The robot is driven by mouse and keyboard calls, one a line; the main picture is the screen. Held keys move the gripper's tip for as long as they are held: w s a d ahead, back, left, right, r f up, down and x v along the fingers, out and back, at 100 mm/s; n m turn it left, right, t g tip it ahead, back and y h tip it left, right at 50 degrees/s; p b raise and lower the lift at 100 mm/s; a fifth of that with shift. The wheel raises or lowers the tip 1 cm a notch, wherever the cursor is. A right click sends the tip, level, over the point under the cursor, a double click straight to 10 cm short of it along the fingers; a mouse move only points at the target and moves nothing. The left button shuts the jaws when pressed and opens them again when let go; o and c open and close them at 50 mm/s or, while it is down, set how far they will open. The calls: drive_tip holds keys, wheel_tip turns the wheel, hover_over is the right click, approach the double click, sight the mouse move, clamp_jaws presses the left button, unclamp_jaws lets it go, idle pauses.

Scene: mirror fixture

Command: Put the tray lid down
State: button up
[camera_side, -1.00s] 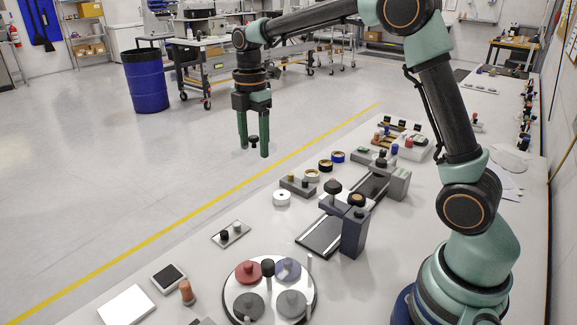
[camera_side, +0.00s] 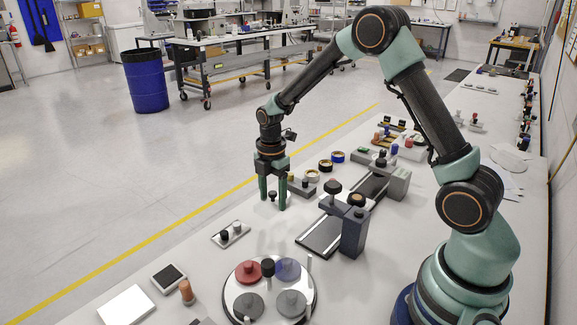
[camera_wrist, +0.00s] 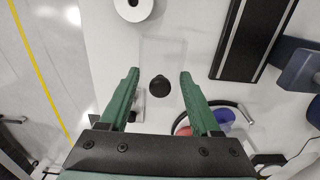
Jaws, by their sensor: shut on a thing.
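The tray lid (camera_wrist: 162,58) is a clear rectangular plate with a round black knob (camera_wrist: 160,86). My gripper (camera_wrist: 159,74) is shut on the lid, with its green fingers wide apart on either side of it. In the side view my gripper (camera_side: 273,204) points down low over the table, and the black knob (camera_side: 272,195) shows between the fingers. The clear plate is hard to make out there, and I cannot tell whether it touches anything. A small tray (camera_side: 230,235) with dark and pale pegs stands nearer the camera. In the wrist view the left finger partly hides it.
A white roll (camera_wrist: 133,9) lies close beyond the lid. A dark rail fixture (camera_side: 322,236) and a round plate with coloured discs (camera_side: 240,312) stand nearby. The white table (camera_side: 278,232) is clear between the gripper and the small tray.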

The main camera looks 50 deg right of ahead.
sight(273, 201)
drive_tip(key=shift+f, duration=2.25)
drive_tip(key=shift+f, duration=0.1)
drive_tip(key=o, duration=1.3)
wheel_tip(273, 201, up, 12)
drive_tip(key=shift+r, duration=0.2)
drive_tip(key=shift+s+a+r+m+t, duration=0.85)
drive_tip(key=shift+s+r+m, duration=1.1)
drive_tip(key=shift+s+m, duration=0.9)
drive_tip(key=shift+s+a+r+m+t, duration=0.65)
drive_tip(key=shift+s+r+m+t, duration=0.35)
drive_tip(key=shift+s+r+m, duration=1.7)
drive_tip(key=shift+s+a+r+m+t, duration=0.85)
drive_tip(key=shift+s+r+m, duration=0.4)
drive_tip(key=shift+s+m, duration=1.7)
